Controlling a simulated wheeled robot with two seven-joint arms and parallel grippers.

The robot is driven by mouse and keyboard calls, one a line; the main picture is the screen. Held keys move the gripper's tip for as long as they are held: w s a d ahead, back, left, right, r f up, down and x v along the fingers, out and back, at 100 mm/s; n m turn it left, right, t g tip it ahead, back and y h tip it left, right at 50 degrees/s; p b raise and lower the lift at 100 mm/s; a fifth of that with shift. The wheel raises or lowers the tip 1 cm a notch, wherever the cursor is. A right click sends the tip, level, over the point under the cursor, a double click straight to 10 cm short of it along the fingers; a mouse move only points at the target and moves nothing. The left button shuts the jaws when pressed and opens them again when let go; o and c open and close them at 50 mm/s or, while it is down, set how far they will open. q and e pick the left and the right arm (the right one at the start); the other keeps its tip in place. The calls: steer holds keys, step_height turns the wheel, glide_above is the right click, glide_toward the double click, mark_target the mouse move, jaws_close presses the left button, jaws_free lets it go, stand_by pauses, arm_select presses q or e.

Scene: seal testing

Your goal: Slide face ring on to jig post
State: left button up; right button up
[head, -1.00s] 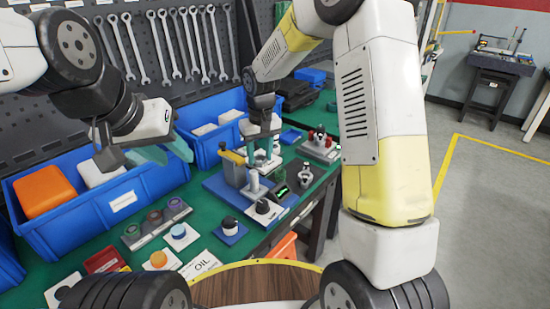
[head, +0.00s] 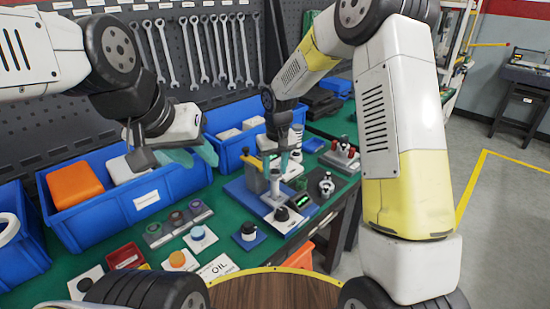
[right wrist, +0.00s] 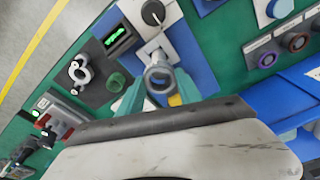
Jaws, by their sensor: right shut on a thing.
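My right gripper (head: 284,160) points down over the blue jig base (head: 240,190) on the green bench. In the right wrist view its teal fingers (right wrist: 158,88) are shut on a grey ring (right wrist: 158,80), which looks like the face ring. A pale jig post (head: 275,187) stands on the base below the fingers. In the right wrist view the ring overlaps the post area, so I cannot tell whether it is around the post or above it. My left gripper (head: 192,155) hangs over the blue bins at left, its teal fingers apart and empty.
A yellow-topped block (head: 253,178) rises beside the post. Blue bins (head: 130,212) line the back, below hanging wrenches (head: 210,50). Small coloured parts sit at the front left.

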steer(key=shift+f, duration=0.75)
stand_by(1.1)
steer(key=o, duration=1.5)
steer(key=shift+c, duration=0.2)
steer(key=shift+r, duration=3.55)
